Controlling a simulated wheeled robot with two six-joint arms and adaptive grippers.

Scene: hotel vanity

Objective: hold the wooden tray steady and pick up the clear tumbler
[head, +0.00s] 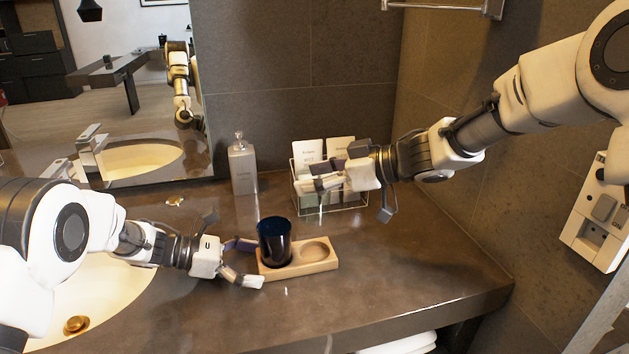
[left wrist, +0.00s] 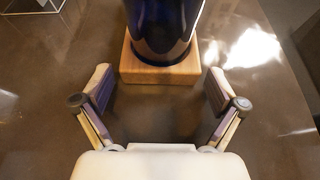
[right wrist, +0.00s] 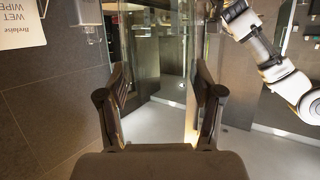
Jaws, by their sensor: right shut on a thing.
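The wooden tray (head: 300,267) lies on the counter. A dark blue tumbler (head: 274,240) stands upright in its left recess, and the round right recess is empty. My left gripper (head: 254,262) is open at the tray's left end. In the left wrist view its fingers (left wrist: 160,85) are spread, with the tray's end (left wrist: 160,73) just ahead between them. My right gripper (head: 352,198) is in front of the wire basket, above the counter. In the right wrist view it is shut on the clear tumbler (right wrist: 160,50), seen as glass between the fingers; its outline is hard to make out in the head view.
A wire basket (head: 345,209) with printed cards stands behind the tray. The sink (head: 105,285) and faucet (head: 90,150) are at left. The counter right of the tray is clear up to its edge.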

